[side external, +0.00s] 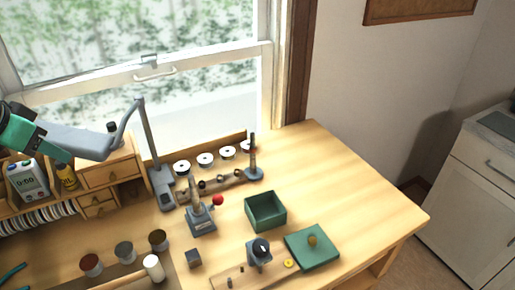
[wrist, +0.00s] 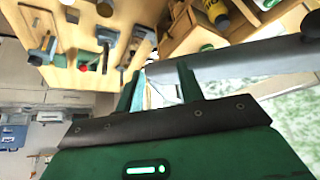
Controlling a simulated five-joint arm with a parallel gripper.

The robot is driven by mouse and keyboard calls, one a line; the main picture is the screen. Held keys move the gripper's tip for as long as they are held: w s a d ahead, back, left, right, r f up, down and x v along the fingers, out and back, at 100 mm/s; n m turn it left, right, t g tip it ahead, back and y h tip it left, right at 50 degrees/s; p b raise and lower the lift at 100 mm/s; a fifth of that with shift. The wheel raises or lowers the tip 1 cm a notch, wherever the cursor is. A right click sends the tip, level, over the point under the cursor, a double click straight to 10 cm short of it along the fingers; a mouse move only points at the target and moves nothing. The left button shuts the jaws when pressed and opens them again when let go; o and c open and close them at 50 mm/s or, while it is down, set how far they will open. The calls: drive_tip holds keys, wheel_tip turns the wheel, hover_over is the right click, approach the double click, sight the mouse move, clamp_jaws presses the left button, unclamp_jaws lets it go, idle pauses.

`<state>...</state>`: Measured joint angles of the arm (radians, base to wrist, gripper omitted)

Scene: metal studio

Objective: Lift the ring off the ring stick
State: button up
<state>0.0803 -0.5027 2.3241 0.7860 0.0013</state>
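In the side view a slim tapered stick (side external: 252,152) stands upright on a dark round base at the back of the bench. I cannot tell for certain which is the ring stick, and no ring on either shows clearly. In the wrist view my gripper (wrist: 159,70) has its two green fingers apart with nothing between them. In the side view my teal arm end (side external: 20,130) is at the far left, high above the bench and well away from both posts; its fingers are not clear there.
A grey lamp (side external: 150,140) stands close to my arm. An open green box (side external: 265,210) and its green lid (side external: 312,248) lie at the right. A small yellow ring-like piece (side external: 288,263) lies beside the lid. The bench's right end is clear.

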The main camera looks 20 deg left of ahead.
drive_tip(key=w+d+m, duration=0.1)
drive_tip(key=w+d, duration=0.4)
drive_tip(key=w, duration=0.5)
drive_tip(key=m+t+h, duration=0.1)
drive_tip(key=m+h, duration=0.2)
approach(251, 147)
drive_tip(key=shift+d+f, duration=0.1)
drive_tip(key=shift+f, duration=0.05)
drive_tip(key=shift+w+f, duration=0.1)
drive_tip(key=shift+f, duration=0.05)
drive_tip(key=shift+x, duration=4.1)
drive_tip(key=shift+w, duration=0.1)
drive_tip(key=c, duration=0.7)
